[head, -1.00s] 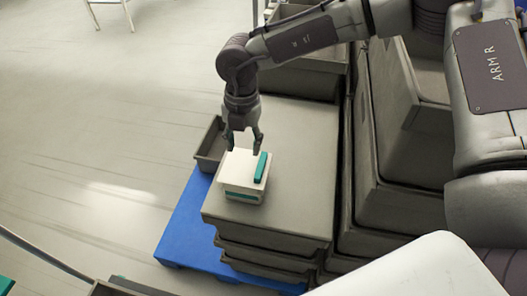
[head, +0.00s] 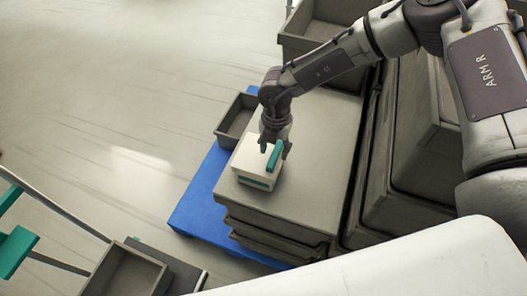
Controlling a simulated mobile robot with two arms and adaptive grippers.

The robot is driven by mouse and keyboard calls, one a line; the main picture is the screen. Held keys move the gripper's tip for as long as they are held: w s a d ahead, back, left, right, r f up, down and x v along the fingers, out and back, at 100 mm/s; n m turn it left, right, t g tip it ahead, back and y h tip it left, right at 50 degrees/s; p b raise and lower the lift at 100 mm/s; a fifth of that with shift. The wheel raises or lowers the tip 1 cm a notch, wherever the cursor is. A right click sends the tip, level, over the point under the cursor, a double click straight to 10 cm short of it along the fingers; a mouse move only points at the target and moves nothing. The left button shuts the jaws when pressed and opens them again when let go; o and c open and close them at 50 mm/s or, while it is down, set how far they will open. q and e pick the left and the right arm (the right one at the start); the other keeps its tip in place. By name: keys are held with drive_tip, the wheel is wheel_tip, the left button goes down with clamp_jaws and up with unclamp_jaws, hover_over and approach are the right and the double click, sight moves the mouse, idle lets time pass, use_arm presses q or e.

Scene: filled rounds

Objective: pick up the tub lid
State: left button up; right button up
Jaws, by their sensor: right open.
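My left gripper is not in view.
The grey crate stack (head: 325,130) stands on a blue pallet (head: 199,196). A small open grey bin (head: 236,118) is beside it, and taller crates (head: 400,150) rise to the right. Another grey bin (head: 128,272) is at lower left.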

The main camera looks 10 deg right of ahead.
sight(273, 157)
wheel_tip(273, 157, down, 2)
drive_tip(key=shift+s+a+f+p, duration=0.1)
drive_tip(key=shift+f+p, duration=0.1)
drive_tip(key=shift+p, duration=0.2)
drive_tip(key=shift+f, duration=0.5)
drive_tip(key=shift+c, duration=0.2)
clamp_jaws()
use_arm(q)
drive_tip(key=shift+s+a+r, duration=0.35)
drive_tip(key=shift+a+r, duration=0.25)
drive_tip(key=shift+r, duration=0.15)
use_arm(e)
drive_tip(key=shift+r, duration=0.1)
